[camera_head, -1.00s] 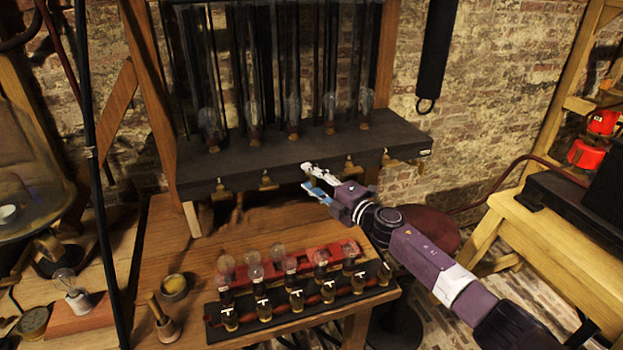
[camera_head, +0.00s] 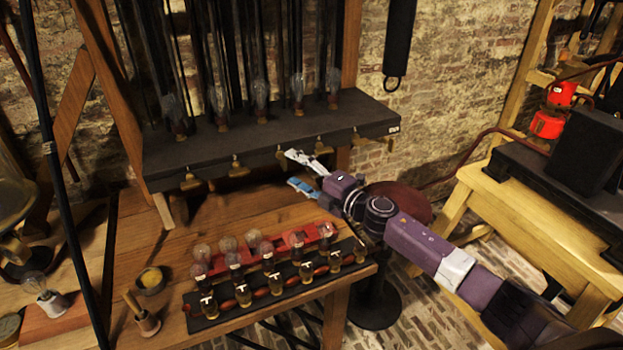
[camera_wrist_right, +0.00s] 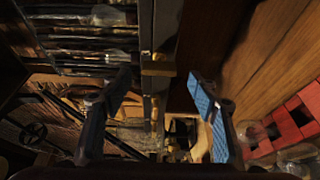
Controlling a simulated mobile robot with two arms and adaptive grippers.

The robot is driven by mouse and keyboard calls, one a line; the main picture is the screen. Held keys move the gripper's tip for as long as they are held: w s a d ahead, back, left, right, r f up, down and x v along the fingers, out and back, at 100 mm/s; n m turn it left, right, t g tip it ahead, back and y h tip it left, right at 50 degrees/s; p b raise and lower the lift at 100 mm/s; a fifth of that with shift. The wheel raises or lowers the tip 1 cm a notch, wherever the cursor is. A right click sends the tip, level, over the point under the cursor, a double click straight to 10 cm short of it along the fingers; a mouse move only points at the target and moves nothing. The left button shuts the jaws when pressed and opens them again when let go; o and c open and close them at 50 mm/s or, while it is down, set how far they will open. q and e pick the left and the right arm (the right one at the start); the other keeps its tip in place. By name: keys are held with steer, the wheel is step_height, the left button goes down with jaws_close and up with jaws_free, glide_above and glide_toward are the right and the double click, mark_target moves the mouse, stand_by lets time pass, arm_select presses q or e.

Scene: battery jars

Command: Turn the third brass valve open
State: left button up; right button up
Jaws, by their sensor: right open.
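Small brass valves line the front edge of the dark shelf (camera_head: 260,150): a first (camera_head: 190,181), a second (camera_head: 238,169), a third (camera_head: 282,155) partly covered by my gripper's upper finger, and more to the right. My right gripper (camera_head: 297,171) is open just below and in front of the third valve. In the right wrist view, a brass valve (camera_wrist_right: 158,69) shows centrally, ahead of and between the spread blue-padded fingers of the right gripper (camera_wrist_right: 163,90). I cannot tell whether they touch it. My left gripper is not in view.
Glass bulbs and tall dark tubes stand on the shelf above the valves. Below, a wooden table (camera_head: 165,240) carries a dark rack (camera_head: 203,325) and a red rack with several bulbs. A mortar-like brass tool (camera_head: 145,318) and small bowl (camera_head: 151,281) stand at left.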

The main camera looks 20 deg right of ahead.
steer(key=v, duration=0.6)
steer(key=shift+s, duration=0.3)
steer(key=shift+d, duration=0.1)
